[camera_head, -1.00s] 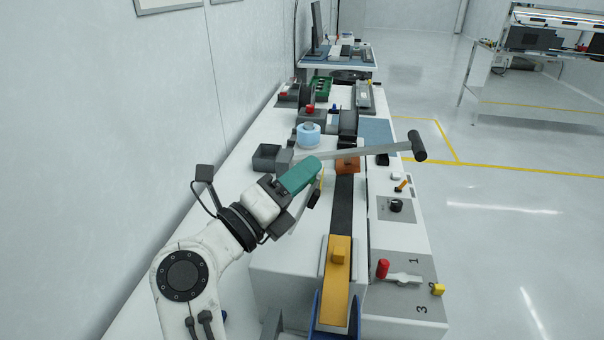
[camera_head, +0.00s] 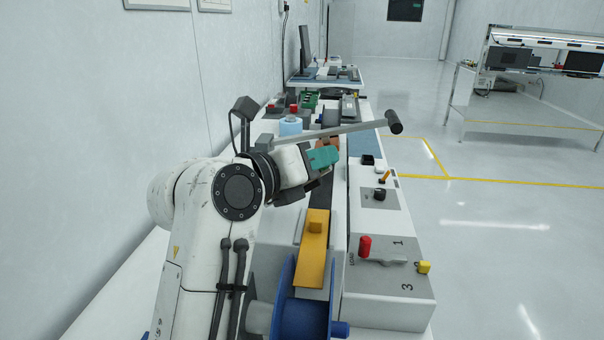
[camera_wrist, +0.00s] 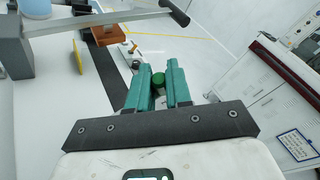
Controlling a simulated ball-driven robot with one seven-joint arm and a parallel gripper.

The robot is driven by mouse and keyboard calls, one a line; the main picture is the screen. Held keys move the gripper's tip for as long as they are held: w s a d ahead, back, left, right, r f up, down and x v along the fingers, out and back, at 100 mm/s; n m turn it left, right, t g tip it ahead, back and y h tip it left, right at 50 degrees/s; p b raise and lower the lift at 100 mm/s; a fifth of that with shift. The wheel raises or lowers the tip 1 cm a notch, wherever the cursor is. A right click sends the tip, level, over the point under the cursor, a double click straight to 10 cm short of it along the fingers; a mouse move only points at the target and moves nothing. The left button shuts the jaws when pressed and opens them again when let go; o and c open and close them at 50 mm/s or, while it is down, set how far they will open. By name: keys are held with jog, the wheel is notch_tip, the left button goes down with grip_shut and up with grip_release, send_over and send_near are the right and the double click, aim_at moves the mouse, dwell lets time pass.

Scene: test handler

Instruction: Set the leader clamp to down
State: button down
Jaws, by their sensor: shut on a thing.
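My gripper (camera_head: 323,158) with teal fingers is over the dark tape track, below the long grey bar. In the wrist view its fingers (camera_wrist: 158,88) are closed around a small green cylinder (camera_wrist: 158,79), of which the top shows. The head view hides the cylinder behind the fingers. No label marks the leader clamp, so I cannot tell whether the green cylinder belongs to it. A yellow plate with a raised block (camera_head: 312,255) lies on the track nearer to me, apart from the gripper.
The grey bar (camera_head: 350,130) with a black handle (camera_head: 394,122) spans the track beyond the gripper, by an orange block (camera_wrist: 182,27). A red-knobbed lever (camera_head: 365,246) and black dial (camera_head: 380,194) sit at right. A blue reel (camera_head: 300,310) stands in front.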

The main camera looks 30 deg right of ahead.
aim_at(340, 219)
jog(key=f+b, duration=0.1)
jog(key=b, duration=0.1)
jog(key=s+d+f+m+y+b, duration=0.1)
jog(key=b, duration=0.1)
jog(key=d+f+m+y+b, duration=0.1)
jog(key=f+b, duration=0.1)
jog(key=shift+s+d+f, duration=0.1)
jog(key=shift+s+d, duration=0.05)
jog(key=shift+s, duration=0.1)
jog(key=b, duration=0.1)
jog(key=f+m+y+b, duration=0.1)
jog(key=f+b, duration=0.1)
jog(key=shift+s+d+m+t+y+b, duration=0.3)
jog(key=shift+d+b, duration=0.05)
jog(key=shift+s+d+f+b, duration=0.15)
jog(key=shift+f+b, duration=0.4)
jog(key=shift+b, duration=0.6)
jog(key=shift+d+f, duration=0.1)
jog(key=c, duration=1.2)
grip_release()
jog(key=shift+d, duration=0.15)
jog(key=shift+o, duration=0.7)
jog(key=shift+a, duration=0.2)
